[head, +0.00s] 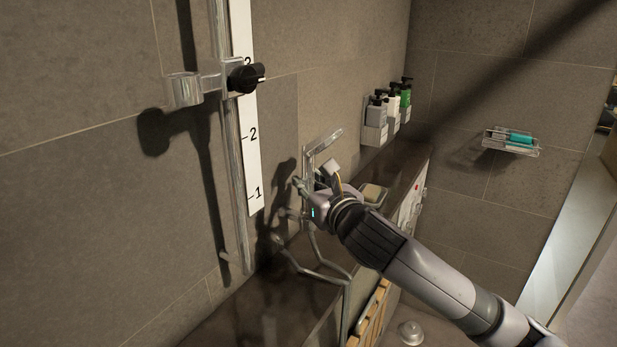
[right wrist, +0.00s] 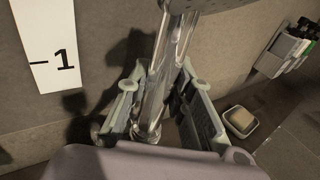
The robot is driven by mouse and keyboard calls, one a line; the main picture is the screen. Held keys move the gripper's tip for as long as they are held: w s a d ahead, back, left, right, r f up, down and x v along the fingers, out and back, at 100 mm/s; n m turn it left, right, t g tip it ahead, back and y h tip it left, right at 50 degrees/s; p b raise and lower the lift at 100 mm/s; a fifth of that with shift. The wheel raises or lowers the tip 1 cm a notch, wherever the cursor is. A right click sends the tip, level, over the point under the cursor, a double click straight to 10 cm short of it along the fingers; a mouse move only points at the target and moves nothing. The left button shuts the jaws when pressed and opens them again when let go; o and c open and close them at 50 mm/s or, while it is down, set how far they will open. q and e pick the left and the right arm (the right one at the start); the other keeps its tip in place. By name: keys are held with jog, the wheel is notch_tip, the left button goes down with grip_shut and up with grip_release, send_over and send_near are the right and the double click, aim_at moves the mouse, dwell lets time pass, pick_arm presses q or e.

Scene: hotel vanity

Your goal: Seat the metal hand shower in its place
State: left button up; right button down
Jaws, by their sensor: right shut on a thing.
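The metal hand shower (head: 325,142) is upright in the head view, its flat head at the top, left of centre. My right gripper (head: 309,188) is shut on its handle. In the right wrist view the shiny handle (right wrist: 170,62) stands between the two fingers of my right gripper (right wrist: 160,100). The cup-shaped holder (head: 184,90) with a black knob (head: 246,77) is on the vertical slide bar (head: 235,165), above and left of the hand shower, clearly apart from it. The holder is empty. My left gripper is not in view.
A metal hose (head: 320,272) loops below the gripper. A white scale strip (head: 247,130) runs beside the bar. Pump bottles (head: 376,108) hang on the wall behind, above a dark ledge (head: 405,185). A soap dish (head: 374,193) is close behind my wrist. A wire shelf (head: 511,143) is on the right wall.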

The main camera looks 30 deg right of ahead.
jog(key=shift+f, duration=0.2)
dwell(0.6)
jog(key=c, duration=1.3)
grip_release()
jog(key=shift+f, duration=0.1)
jog(key=shift+s, duration=0.15)
jog(key=s, duration=0.7)
jog(key=shift+s+a+r, duration=0.1)
jog(key=shift+a+r, duration=0.15)
jog(key=shift+r, duration=0.15)
